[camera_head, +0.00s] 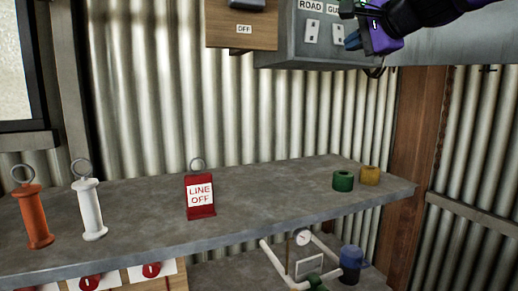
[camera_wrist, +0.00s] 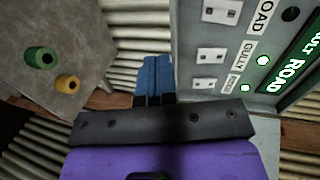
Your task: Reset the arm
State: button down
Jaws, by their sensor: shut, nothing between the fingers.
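My gripper (camera_head: 353,40) is at the upper right of the head view, in front of the grey switch box (camera_head: 292,48). In the wrist view its blue fingers (camera_wrist: 153,78) are together with nothing between them. The grey box also shows in the wrist view (camera_wrist: 187,22), beside the fingers on the right, with white switch plates and labels reading ROAD and GULLY. I cannot tell whether the fingers touch the box.
A shelf (camera_head: 270,187) below carries an orange handle (camera_head: 34,215), a white handle (camera_head: 90,208), a red LINE OFF tag (camera_head: 200,196), a green ring (camera_head: 343,181) and a yellow ring (camera_head: 370,176). A wooden OFF switch board (camera_head: 225,28) hangs left of the box.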

jog(key=s+d+f+n+g+h, duration=0.2)
jog(key=s+f+n+g, duration=0.2)
jog(key=s+f, duration=0.9)
jog(key=s+d+f+n+g+h, duration=0.2)
jog(key=s+f+n+g, duration=0.3)
jog(key=s+f+n, duration=0.4)
jog(key=s+d+f, duration=0.1)
jog(key=s+f, duration=0.4)
jog(key=f, duration=0.2)
jog(key=shift+h, duration=0.4)
jog(key=c, duration=1.8)
grip_release()
jog(key=shift+c, duration=0.2)
